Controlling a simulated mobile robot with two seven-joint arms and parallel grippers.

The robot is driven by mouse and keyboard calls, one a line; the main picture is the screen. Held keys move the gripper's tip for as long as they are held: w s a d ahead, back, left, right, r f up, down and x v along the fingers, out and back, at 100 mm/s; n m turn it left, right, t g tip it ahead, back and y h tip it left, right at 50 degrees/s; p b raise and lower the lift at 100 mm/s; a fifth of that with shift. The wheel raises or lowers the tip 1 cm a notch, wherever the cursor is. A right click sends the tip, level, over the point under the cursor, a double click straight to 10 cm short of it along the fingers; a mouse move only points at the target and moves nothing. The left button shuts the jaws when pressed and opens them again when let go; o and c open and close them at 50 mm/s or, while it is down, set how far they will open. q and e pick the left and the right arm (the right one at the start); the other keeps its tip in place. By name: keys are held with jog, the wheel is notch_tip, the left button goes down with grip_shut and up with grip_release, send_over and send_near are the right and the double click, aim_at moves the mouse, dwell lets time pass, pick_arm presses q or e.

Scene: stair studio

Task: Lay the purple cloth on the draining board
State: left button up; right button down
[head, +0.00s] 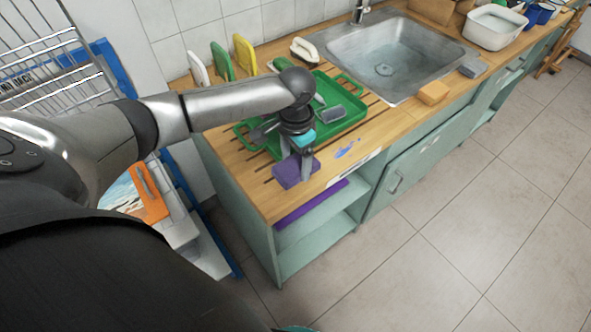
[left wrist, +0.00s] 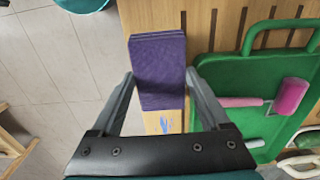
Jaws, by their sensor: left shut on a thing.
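The purple cloth (head: 292,172) is folded into a thick block at the front left of the wooden draining board (head: 255,165), which has dark grooves. My left gripper (head: 306,166) points down and is shut on the cloth. In the left wrist view the cloth (left wrist: 158,65) sits between the two fingertips (left wrist: 160,88), one on each side. It lies over the grooved wood there. I cannot tell whether it touches the board or is just above it.
A green tray (head: 352,108) with a grey-headed tool lies behind the cloth. The metal sink (head: 400,62) is to the right, with an orange sponge (head: 433,92) at its front edge. Another flat purple thing (head: 310,203) lies on the shelf below. Boards stand along the wall.

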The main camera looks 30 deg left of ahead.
aim_at(295, 166)
pick_arm(q)
notch_tip(295, 166, down, 4)
jog(key=shift+r+b, duration=0.2)
jog(key=shift+b, duration=0.15)
jog(key=o, duration=0.9)
notch_tip(295, 166, up, 12)
jog(key=shift+r+p, duration=0.1)
jog(key=shift+p, duration=0.9)
